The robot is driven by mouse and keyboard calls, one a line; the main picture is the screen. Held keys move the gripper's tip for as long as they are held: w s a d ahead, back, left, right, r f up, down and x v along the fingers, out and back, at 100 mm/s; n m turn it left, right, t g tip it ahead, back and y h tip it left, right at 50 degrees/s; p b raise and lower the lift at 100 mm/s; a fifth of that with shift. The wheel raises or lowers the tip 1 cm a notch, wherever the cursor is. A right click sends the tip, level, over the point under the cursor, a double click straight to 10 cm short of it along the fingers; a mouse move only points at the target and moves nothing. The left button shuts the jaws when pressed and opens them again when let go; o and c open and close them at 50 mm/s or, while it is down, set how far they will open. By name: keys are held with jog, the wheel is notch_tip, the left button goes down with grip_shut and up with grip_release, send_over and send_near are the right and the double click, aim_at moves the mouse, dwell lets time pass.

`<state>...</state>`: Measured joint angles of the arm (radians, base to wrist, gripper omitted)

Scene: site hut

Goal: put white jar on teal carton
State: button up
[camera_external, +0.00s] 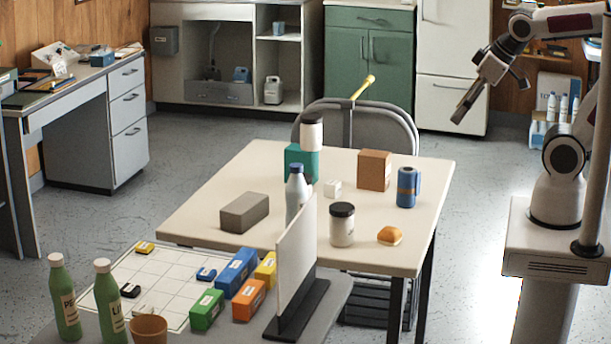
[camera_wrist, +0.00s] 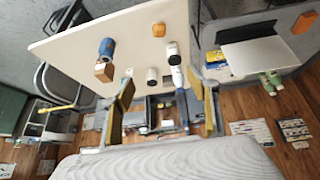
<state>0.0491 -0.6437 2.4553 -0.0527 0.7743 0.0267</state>
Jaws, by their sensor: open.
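A white jar with a black lid (camera_external: 312,134) stands upright on the teal carton (camera_external: 294,160) at the back left of the table, in the external view. A second white jar with a black lid (camera_external: 342,228) stands on the tabletop nearer the front. My gripper (camera_external: 460,115) is high at the right, away from both jars. In the wrist view its two fingers (camera_wrist: 165,108) are spread wide with nothing held between them. Two pale jars, one (camera_wrist: 171,49) and another (camera_wrist: 152,76), also show there. I cannot make out the teal carton in that view.
A white upright panel (camera_external: 295,250) stands in front.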

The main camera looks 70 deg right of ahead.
jog(key=shift+n+g+y, duration=0.3)
jog(key=shift+g+y, duration=0.1)
jog(key=s, duration=0.1)
jog(key=s+a, duration=0.1)
jog(key=s, duration=0.1)
jog(key=s+a+f, duration=0.1)
jog(key=shift+s+a+f, duration=0.1)
jog(key=shift+s+a, duration=0.05)
jog(key=shift+s, duration=0.2)
